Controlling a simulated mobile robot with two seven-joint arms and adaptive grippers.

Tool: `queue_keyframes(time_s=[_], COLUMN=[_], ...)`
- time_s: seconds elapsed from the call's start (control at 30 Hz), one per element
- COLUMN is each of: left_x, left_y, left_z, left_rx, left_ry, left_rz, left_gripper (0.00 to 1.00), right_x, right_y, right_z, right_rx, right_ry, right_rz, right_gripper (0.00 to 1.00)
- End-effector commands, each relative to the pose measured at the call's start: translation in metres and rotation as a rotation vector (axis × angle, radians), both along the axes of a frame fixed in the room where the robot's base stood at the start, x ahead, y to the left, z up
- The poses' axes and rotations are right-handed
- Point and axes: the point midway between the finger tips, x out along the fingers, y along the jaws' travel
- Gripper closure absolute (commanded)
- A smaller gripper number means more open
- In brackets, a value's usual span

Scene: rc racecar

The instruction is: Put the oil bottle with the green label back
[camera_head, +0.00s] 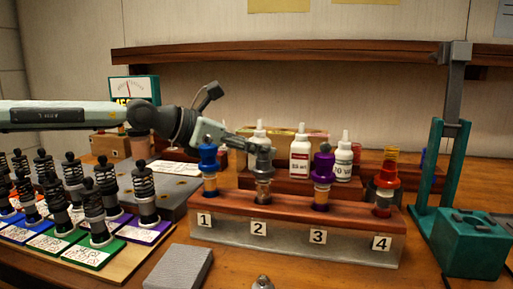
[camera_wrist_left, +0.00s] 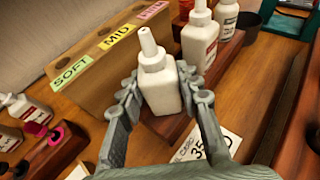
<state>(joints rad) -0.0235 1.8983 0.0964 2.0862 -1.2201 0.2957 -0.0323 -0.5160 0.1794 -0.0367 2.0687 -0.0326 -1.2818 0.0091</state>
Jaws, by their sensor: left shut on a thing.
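My left gripper (camera_head: 250,146) reaches in from the left, above the numbered stand. In the left wrist view its fingers are shut on a white oil bottle (camera_wrist_left: 159,80) with a pointed nozzle. The bottle is nearly upright at the low wooden rack; I cannot tell whether its base touches the rack. It also shows behind the gripper in the head view (camera_head: 259,130). No label shows on its visible side, so its colour cannot be told. Two other white bottles stand on the rack, one with a red label (camera_head: 299,158), the other (camera_head: 343,160) beside it. My right gripper is not in view.
The numbered stand (camera_head: 293,242) with shock parts lies in front of the rack. A block labelled SOFT, MID and FIRM (camera_wrist_left: 112,50) is behind the held bottle. A teal press (camera_head: 468,240) stands right. Several shocks on coloured cards fill the left.

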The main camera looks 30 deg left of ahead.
Motion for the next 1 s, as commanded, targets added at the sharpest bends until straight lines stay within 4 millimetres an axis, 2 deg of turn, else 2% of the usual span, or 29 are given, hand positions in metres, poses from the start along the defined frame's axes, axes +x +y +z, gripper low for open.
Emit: queue_keyframes(time_s=[0.17, 0.33, 0.37, 0.53, 0.9, 1.0], left_x=[0.0, 0.0, 0.0, 0.0, 0.0, -0.002], left_y=[0.0, 0.0, 0.0, 0.0, 0.0, 0.002], left_z=[-0.002, -0.003, -0.003, -0.003, 0.0, 0.002], left_rx=[0.0, 0.0, 0.0, 0.0, 0.001, -0.001], left_ry=[-0.001, -0.001, 0.0, 0.0, 0.001, -0.003], left_rz=[0.001, 0.001, 0.0, 0.0, 0.0, 0.002], left_gripper=[0.96, 0.96, 0.65, 0.46, 0.46, 0.46], right_x=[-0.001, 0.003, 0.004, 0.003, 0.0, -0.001], right_y=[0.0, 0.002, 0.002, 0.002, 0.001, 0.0], right_z=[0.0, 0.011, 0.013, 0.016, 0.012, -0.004], right_rx=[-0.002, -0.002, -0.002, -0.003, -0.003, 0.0], right_ry=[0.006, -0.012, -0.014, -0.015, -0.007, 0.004], right_rz=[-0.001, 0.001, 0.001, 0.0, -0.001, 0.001], right_gripper=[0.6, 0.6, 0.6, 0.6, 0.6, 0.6])
